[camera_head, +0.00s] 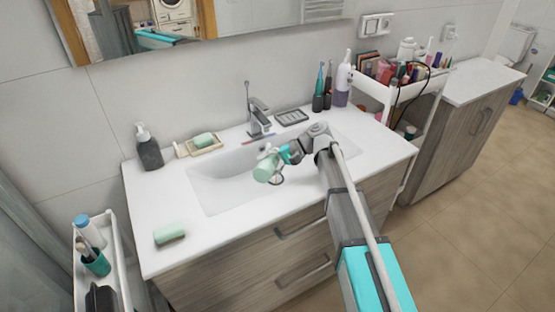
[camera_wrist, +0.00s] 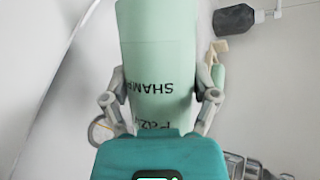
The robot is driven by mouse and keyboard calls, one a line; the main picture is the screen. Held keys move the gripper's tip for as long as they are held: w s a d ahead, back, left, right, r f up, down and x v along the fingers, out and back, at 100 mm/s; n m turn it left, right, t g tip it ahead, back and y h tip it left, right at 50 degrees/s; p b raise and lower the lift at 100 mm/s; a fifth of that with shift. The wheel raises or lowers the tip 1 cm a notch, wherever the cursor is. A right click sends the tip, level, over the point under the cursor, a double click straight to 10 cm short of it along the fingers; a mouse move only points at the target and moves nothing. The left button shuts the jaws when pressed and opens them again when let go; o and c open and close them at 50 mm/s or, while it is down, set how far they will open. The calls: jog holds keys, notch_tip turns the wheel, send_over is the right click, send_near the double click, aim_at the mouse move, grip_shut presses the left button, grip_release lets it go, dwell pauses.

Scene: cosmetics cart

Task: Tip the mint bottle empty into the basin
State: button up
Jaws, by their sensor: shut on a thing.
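The mint bottle (camera_head: 266,169) is in my gripper (camera_head: 286,154), over the white basin (camera_head: 213,188). It looks tilted in the head view. My gripper is shut around its side. In the wrist view the bottle (camera_wrist: 155,45) fills the middle between my two fingers (camera_wrist: 160,84), with dark lettering that reads upside down. I cannot see its mouth or any liquid coming out. The basin's pale inner surface (camera_wrist: 45,75) shows behind it in the wrist view.
The faucet (camera_head: 259,118) stands behind the basin. A dark soap dispenser (camera_head: 148,148) and a soap dish (camera_head: 214,147) are at the back left. Toothbrushes (camera_head: 319,90) stand back right, near a loaded cart (camera_head: 402,93). The left counter is mostly clear.

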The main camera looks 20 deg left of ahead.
aim_at(269, 157)
jog(key=shift+w+r, duration=0.15)
jog(key=shift+r, duration=0.1)
jog(key=shift+w+r+m+g+y, duration=0.3)
jog(key=shift+r+m+g, duration=0.4)
jog(key=shift+g, duration=0.1)
jog(key=shift+w+r+m+g+y+b, duration=0.6)
jog(key=shift+w+r+m+g+b, duration=0.35)
jog(key=shift+r+m+g, duration=0.2)
dwell(2.2)
dwell(1.4)
jog(key=shift+s+f+n+t+p, duration=0.25)
jog(key=shift+s+n+t+p, duration=0.1)
jog(key=shift+s+p, duration=0.2)
jog(key=shift+s+f+n+t+h, duration=0.3)
jog(key=shift+t+h, duration=0.1)
jog(key=shift+h, duration=0.1)
jog(key=shift+f+n+t, duration=0.3)
jog(key=shift+f+n, duration=0.1)
jog(key=shift+f, duration=0.1)
jog(key=shift+s+f, duration=0.1)
